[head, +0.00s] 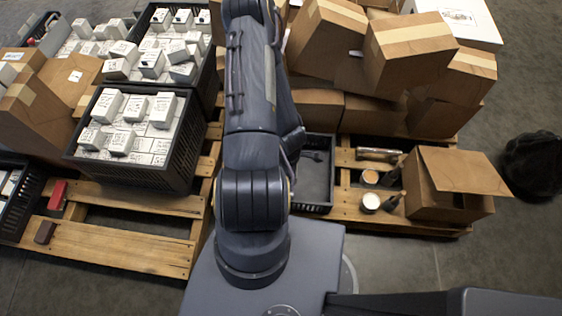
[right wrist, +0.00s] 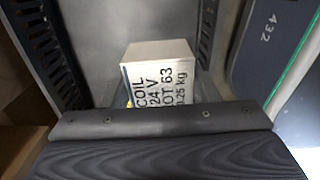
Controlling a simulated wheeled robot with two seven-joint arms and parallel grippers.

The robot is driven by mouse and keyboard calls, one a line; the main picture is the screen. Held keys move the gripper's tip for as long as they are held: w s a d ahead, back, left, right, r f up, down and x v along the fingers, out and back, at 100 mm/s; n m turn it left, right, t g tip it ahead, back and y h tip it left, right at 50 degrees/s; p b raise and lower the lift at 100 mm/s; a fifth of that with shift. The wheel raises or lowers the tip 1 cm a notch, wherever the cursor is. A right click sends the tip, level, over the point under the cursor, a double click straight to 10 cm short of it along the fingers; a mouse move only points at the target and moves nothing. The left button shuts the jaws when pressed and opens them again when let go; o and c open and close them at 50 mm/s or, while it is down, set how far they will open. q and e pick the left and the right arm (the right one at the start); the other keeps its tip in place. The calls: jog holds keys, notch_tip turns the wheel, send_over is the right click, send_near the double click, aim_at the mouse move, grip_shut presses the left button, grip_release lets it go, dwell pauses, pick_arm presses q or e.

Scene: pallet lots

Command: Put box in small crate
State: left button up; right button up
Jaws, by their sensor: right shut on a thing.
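A white box (right wrist: 160,78) printed "COIL 24 V LOT 63 0.25 kg" is held by my right gripper (right wrist: 160,116), which is shut on it in the right wrist view. Below the box is the grey floor of a crate with black slatted walls (right wrist: 42,42). The box's lower part is hidden by the gripper. In the head view the small black crate (head: 331,172) is partly hidden behind my arm. I cannot make out the box in the head view. My left gripper is not in view.
A large black crate (head: 181,168) full of white boxes stands on the left pallet (head: 120,248). Brown cartons (head: 407,55) are stacked at the back right. An open carton (head: 440,205), cans (head: 370,201) and dark bottles stand right of the small crate.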

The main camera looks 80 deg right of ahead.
jog(key=shift+m, duration=0.3)
jog(key=s+a, duration=0.4)
jog(key=s, duration=0.1)
jog(key=s+a, duration=0.2)
jog(key=s, duration=0.1)
jog(key=shift+a+r+b, duration=0.15)
jog(key=shift+a+b, duration=0.1)
jog(key=shift+b, duration=0.15)
jog(key=shift+s+d, duration=0.15)
jog(key=s+d+f+b, duration=0.1)
jog(key=d+f, duration=0.3)
jog(key=d, duration=0.4)
jog(key=b, duration=0.2)
send_over(316, 178)
notch_tip(316, 178, down, 6)
jog(key=shift+a+r, duration=0.1)
jog(key=shift+r, duration=0.15)
jog(key=f, duration=0.1)
jog(key=f+b, duration=0.1)
jog(key=f, duration=0.1)
jog(key=shift+d+f+b, duration=0.2)
jog(key=shift+f+b, duration=0.1)
jog(key=shift+r, duration=0.1)
